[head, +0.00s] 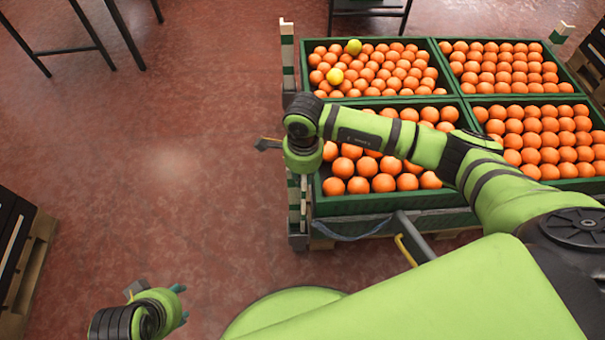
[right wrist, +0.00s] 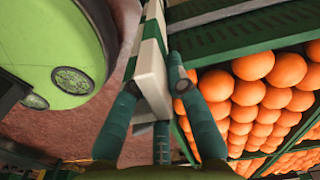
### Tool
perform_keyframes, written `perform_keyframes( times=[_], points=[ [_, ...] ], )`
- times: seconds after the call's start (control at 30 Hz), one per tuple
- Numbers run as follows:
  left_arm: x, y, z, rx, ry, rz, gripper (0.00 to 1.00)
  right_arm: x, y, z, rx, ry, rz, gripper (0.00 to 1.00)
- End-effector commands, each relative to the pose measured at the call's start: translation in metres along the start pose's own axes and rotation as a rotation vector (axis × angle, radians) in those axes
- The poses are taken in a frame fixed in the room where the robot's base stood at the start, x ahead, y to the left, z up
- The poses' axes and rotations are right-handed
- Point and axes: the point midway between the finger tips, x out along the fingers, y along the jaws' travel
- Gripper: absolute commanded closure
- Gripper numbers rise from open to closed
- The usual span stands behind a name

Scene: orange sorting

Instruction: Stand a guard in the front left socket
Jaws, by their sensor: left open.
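A green-and-white striped guard (head: 294,200) stands roughly upright at the front left corner of the orange stand, above a grey socket (head: 298,242). Whether its foot is fully seated cannot be told. My right gripper (right wrist: 153,88) has its fingers on both sides of this guard, shut on it; in the head view my wrist hides the guard's upper part. Another striped guard (head: 288,60) stands upright at the back left corner. My left gripper (head: 180,303) is open and empty, low over the floor at the lower left, away from the stand.
Green crates (head: 385,204) of oranges fill the stand beside the guard; two yellowish fruits (head: 336,76) lie in the back left crate. A striped post (head: 561,32) shows at the back right. A dark crate on a pallet (head: 22,250) is at far left. The floor left of the stand is clear.

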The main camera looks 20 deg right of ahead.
Motion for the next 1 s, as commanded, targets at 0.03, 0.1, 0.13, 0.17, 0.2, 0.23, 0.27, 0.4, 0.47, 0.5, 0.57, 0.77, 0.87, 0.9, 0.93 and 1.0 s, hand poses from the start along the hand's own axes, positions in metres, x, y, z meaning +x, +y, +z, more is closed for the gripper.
perform_keyframes(
  times=[0.03,0.1,0.13,0.17,0.2,0.23,0.27,0.4,0.47,0.5,0.57,0.77,0.87,0.9,0.93,1.0],
  points=[
    [0.0,0.0,0.0,0.0,0.0,0.0,0.54,0.0,0.0,0.0,0.0,0.0,-0.001,0.65],
    [0.0,0.0,0.0,0.0,0.0,0.0,0.54,0.0,0.0,0.0,0.0,0.0,-0.001,0.57],
    [0.0,0.0,0.0,0.0,0.0,0.0,0.54,0.0,0.0,0.0,0.0,0.0,-0.001,0.57],
    [0.0,0.0,0.0,0.0,0.0,0.0,0.54,0.0,0.0,0.0,0.0,0.0,-0.001,0.57],
    [0.0,0.0,0.0,0.0,0.0,0.0,0.54,0.0,0.0,0.0,0.0,0.0,-0.001,0.57],
    [0.0,0.0,0.0,0.0,0.0,0.0,0.54,0.0,0.0,0.0,0.0,0.0,0.0,0.57],
    [0.0,0.0,0.0,0.0,0.0,0.0,0.54,0.0,0.0,0.0,0.0,0.0,0.0,0.57],
    [0.001,0.0,0.0,0.001,-0.002,0.0,0.54,-0.001,0.0,0.0,0.0,0.0,0.0,0.57],
    [0.001,0.0,0.0,0.001,-0.001,0.0,0.54,-0.004,0.0,0.0,-0.001,0.0,-0.001,0.57],
    [0.001,0.0,0.0,0.001,-0.001,0.0,0.54,-0.008,-0.001,0.0,-0.001,-0.001,-0.002,0.57],
    [0.001,0.0,0.0,0.001,-0.001,0.0,0.54,-0.017,-0.001,0.0,0.0,-0.001,-0.003,0.57],
    [0.001,0.0,0.0,0.001,0.0,0.0,0.54,-0.059,-0.002,0.0,-0.002,-0.001,-0.006,0.57],
    [0.001,0.0,0.0,0.0,0.0,0.0,0.54,-0.08,-0.002,0.0,0.0,-0.001,-0.006,0.57],
    [0.001,0.0,0.0,0.0,0.0,0.0,0.54,-0.088,-0.001,0.0,0.0,0.0,-0.005,0.57],
    [0.001,0.0,0.0,0.0,0.0,0.0,0.54,-0.093,-0.001,0.0,-0.001,0.0,-0.005,0.57],
    [0.001,0.0,0.0,0.0,0.0,0.0,0.54,-0.103,-0.001,0.0,-0.001,0.0,-0.004,0.57]
  ],
)
